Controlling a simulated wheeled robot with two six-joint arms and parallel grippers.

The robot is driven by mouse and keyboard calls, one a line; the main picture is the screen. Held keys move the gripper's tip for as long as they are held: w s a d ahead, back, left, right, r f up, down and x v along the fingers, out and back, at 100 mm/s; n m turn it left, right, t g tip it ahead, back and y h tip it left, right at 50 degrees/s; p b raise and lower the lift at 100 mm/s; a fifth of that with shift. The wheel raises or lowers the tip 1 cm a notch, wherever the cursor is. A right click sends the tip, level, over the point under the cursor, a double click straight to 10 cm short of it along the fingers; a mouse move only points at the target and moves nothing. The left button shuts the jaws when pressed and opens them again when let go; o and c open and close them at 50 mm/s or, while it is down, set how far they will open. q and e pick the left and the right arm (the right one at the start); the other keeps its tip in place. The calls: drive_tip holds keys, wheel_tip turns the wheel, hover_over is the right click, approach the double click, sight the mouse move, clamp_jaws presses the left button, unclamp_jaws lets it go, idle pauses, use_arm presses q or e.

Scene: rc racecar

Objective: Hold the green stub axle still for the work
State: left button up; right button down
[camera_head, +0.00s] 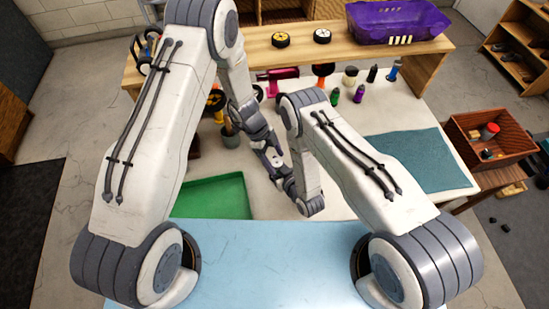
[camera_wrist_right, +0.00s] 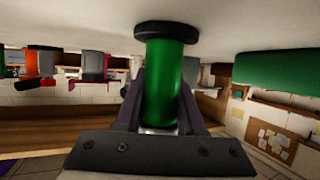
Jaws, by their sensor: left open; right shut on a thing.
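The green stub axle (camera_wrist_right: 163,85) is a smooth green cylinder with a wide black flange at its end, seen in the right wrist view. My right gripper (camera_wrist_right: 162,100) is shut on it, with one dark finger on each side. The pale surface lies beyond the flange; I cannot tell whether they touch. In the head view the axle is hidden or too small to make out among the wrists. My left gripper (camera_head: 270,150) is open, close to my right wrist above the table; its fingertips are hard to make out.
A green tray (camera_head: 246,196) lies left of the grippers. A dark cup (camera_head: 230,139), bottles (camera_head: 359,93) and a pink tool (camera_head: 276,76) stand behind. A teal mat (camera_head: 425,160) lies right. A wooden shelf behind holds wheels (camera_head: 281,40) and a purple car body (camera_head: 398,20).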

use_arm(q)
drive_tip(key=shift+f, duration=0.1)
clamp_jaws()
drive_tip(key=shift+s+n+t, duration=0.1)
drive_tip(key=shift+n+t, duration=0.35)
drive_tip(key=shift+n, duration=0.75)
drive_tip(key=shift+s+n+t, duration=0.1)
drive_tip(key=shift+n+t, duration=0.35)
drive_tip(key=shift+n, duration=0.75)
unclamp_jaws()
drive_tip(key=shift+s, duration=0.1)
drive_tip(key=shift+m, duration=0.3)
